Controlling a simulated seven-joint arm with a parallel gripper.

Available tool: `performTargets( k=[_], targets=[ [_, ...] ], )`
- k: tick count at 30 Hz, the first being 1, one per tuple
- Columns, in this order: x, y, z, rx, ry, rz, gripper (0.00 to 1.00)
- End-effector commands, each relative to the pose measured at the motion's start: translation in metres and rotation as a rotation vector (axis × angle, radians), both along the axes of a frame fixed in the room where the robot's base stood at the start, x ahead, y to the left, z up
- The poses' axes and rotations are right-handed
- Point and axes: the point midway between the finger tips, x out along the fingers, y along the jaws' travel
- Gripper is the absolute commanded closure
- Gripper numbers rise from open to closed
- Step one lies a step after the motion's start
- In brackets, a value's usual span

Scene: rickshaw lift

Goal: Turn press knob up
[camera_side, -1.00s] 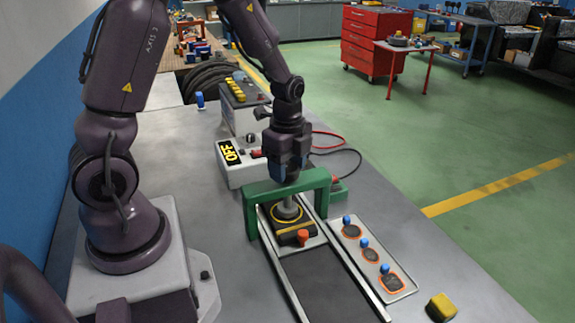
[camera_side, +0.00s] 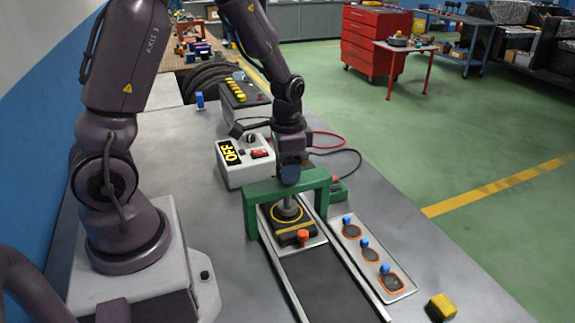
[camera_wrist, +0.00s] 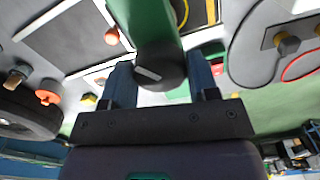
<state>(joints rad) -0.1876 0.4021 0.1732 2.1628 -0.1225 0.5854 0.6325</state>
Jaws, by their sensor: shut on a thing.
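The green press frame (camera_side: 262,188) straddles a dark track on the workbench, with a yellow-ringed black block (camera_side: 300,226) beneath it. My gripper (camera_side: 289,175) is at the top of the frame's crossbar, pointing down, and hides the knob in the side view. In the wrist view the press knob (camera_wrist: 160,72), dark grey with a white mark, sits between the two blue fingers of my gripper (camera_wrist: 161,84). The fingers are shut on it. The green crossbar (camera_wrist: 145,22) runs away from the knob.
A plate with several blue-handled parts (camera_side: 371,255) lies to the right. A yellow block (camera_side: 441,307) lies near the bench's right edge. Red and black cables lie behind the press.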

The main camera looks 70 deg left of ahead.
Motion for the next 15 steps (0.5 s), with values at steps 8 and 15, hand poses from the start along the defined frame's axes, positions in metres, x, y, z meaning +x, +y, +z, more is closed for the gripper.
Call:
performTargets(
  k=[8,15],
  targets=[
    [0.0001,0.0001,0.0008,0.000,0.000,0.264,0.69],
    [0.0001,0.0000,0.0007,0.000,0.000,0.491,0.69]
  ],
)
